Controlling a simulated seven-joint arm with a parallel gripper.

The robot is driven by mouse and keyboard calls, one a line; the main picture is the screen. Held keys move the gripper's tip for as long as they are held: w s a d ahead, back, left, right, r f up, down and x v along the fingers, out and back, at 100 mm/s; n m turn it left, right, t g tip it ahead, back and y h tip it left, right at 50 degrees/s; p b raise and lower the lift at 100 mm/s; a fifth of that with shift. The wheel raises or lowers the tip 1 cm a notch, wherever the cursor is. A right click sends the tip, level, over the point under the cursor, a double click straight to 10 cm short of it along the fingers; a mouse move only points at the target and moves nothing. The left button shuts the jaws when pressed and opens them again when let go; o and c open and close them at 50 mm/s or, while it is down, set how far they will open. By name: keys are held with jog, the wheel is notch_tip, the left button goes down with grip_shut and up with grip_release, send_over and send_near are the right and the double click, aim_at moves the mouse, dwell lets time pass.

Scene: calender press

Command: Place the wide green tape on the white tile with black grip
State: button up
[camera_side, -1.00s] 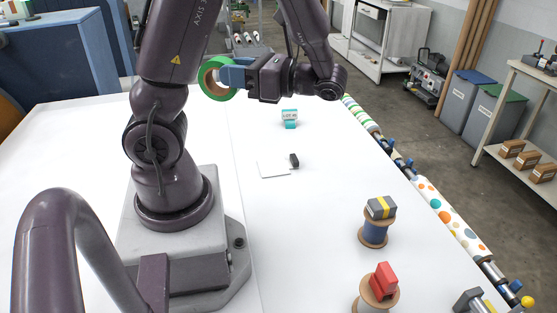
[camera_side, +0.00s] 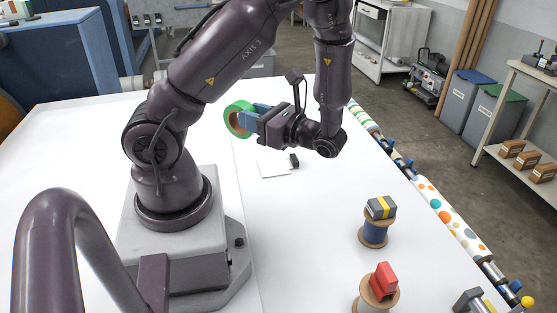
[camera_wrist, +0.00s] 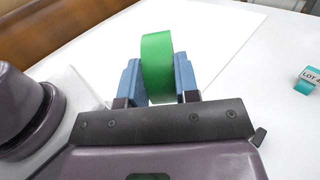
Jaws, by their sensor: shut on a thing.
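The wide green tape (camera_side: 232,121) is a green roll with a brown core. My gripper (camera_side: 246,117) is shut on it, with the roll standing on edge between the blue fingers. In the wrist view the green tape (camera_wrist: 157,66) shows between the two fingertips (camera_wrist: 157,80). The white tile (camera_side: 270,169) lies flat on the white table, with its black grip (camera_side: 294,161) at its right edge. The tape is above and to the left of the tile in the side view, apart from it.
A teal tape with a LOT label (camera_wrist: 307,80) shows in the wrist view. A patterned roller (camera_side: 440,206) runs along the table's right edge.

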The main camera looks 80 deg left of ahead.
notch_tip(320, 180, down, 4)
jog(key=w+a+f, duration=0.4)
jog(key=w+a, duration=0.2)
send_over(288, 169)
jog(key=f, duration=0.5)
jog(key=shift+s+d, duration=0.4)
jog(key=shift+w+a+f, duration=0.25)
jog(key=shift+f, duration=0.2)
jog(key=shift+w+a+f, duration=0.1)
jog(key=shift+f, duration=1.55)
jog(key=o, duration=0.9)
jog(key=shift+f, duration=0.1)
